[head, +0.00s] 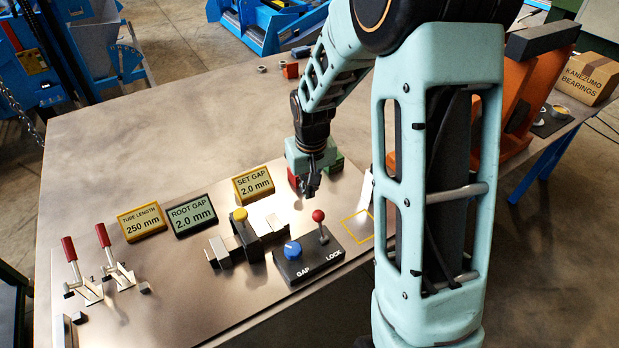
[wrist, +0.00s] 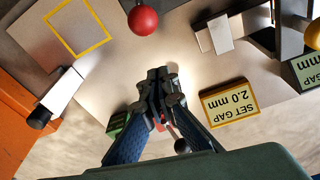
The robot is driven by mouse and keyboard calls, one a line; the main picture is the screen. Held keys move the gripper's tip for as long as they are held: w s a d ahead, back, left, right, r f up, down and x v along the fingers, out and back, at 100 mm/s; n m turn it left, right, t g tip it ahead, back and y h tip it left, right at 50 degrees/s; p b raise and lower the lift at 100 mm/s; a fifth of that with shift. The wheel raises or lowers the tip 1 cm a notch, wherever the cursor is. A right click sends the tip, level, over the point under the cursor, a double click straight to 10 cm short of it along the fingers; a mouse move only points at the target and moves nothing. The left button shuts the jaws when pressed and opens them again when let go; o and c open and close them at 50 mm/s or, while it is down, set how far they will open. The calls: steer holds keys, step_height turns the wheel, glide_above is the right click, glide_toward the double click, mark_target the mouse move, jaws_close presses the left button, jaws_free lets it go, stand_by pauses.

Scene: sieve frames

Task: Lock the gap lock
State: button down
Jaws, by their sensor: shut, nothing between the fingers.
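The gap lock is a lever with a red ball (head: 318,215) on a thin stem at the right of a black box (head: 308,264), above the word LOCK. The lever stands roughly upright, its top leaning slightly left. A blue knob (head: 292,249) sits on the same box above the word GAP. My gripper (head: 312,190) is shut and empty, behind the red ball and apart from it. In the wrist view the red ball (wrist: 142,20) is at the top edge, beyond my shut fingertips (wrist: 162,88). Its stem is mostly out of that view.
The SET GAP (head: 253,185) and ROOT GAP (head: 192,215) displays both read 2.0 mm. A yellow-knobbed fixture (head: 240,215) stands left of the box. Red-handled clamps (head: 103,236) are farther left. A yellow square outline (head: 358,226) marks bare plate to the right.

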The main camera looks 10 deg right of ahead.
mark_target(321, 227)
steer(key=s, duration=0.2)
steer(key=s+f+p, duration=0.1)
steer(key=shift+s+d+f, duration=0.1)
steer(key=shift+s+d, duration=0.15)
steer(key=shift+s, duration=0.05)
stand_by(0.6)
